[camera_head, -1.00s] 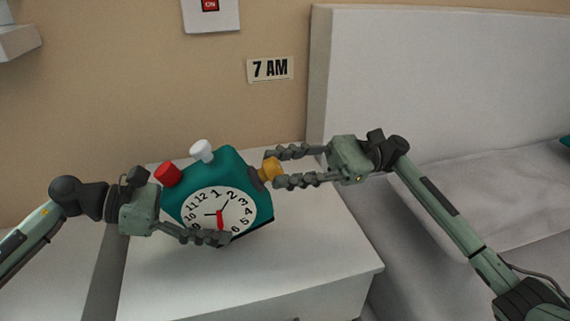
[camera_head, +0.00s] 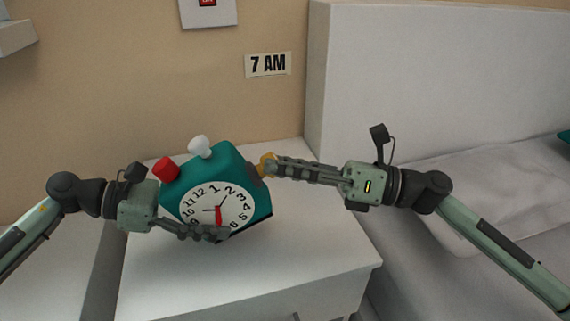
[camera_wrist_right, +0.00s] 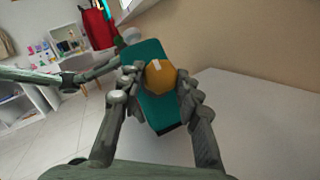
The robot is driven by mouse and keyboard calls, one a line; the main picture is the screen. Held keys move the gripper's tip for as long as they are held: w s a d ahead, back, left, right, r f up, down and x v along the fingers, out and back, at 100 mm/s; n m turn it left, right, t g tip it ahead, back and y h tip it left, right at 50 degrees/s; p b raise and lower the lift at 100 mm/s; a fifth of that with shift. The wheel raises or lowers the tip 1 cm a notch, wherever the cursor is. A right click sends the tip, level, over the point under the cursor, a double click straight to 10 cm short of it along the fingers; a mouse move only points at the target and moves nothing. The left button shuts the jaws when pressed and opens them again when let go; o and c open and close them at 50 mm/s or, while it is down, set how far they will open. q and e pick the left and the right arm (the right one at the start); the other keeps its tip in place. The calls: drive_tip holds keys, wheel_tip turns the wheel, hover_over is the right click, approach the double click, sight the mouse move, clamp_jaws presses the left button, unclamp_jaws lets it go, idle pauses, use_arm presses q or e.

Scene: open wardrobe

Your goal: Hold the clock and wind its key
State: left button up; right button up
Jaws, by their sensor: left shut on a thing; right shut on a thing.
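The teal alarm clock (camera_head: 240,172) is tilted above the white nightstand, its white dial (camera_head: 217,203) facing the head camera. A red button and a white button are on its top. My left gripper (camera_head: 222,234) is shut on the clock, with a finger across the dial's lower edge. The yellow key (camera_head: 266,166) sticks out of the clock's right side. My right gripper (camera_head: 272,168) is shut on the key. In the right wrist view, the key (camera_wrist_right: 160,76) sits between both fingers, with the clock (camera_wrist_right: 152,112) behind it.
The white nightstand (camera_head: 320,260) is clear below the clock. A white bed (camera_head: 440,85) stands to the right. A "7 AM" sign (camera_head: 268,64) and a white panel with a red switch (camera_head: 208,12) are on the wall behind.

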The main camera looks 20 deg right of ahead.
drive_tip(key=m, duration=0.1)
drive_tip(key=m+t+h, duration=0.1)
drive_tip(key=m+h, duration=0.1)
drive_tip(key=m, duration=0.1)
drive_tip(key=shift+s+a+t, duration=0.15)
drive_tip(key=shift+s+t, duration=0.1)
drive_tip(key=shift+t, duration=0.05)
drive_tip(key=shift+s+a+r+m+h, duration=0.1)
drive_tip(key=shift+a+r+m+h, duration=0.2)
drive_tip(key=shift+m+h, duration=0.4)
drive_tip(key=shift+m+t, duration=0.3)
drive_tip(key=shift+m, duration=0.2)
drive_tip(key=shift+d+f+h, duration=0.1)
drive_tip(key=shift+d+h, duration=0.05)
drive_tip(key=shift+h, duration=0.15)
drive_tip(key=shift+d+m, duration=0.15)
drive_tip(key=shift+m, duration=0.15)
drive_tip(key=o, duration=1.1)
drive_tip(key=shift+o, duration=0.2)
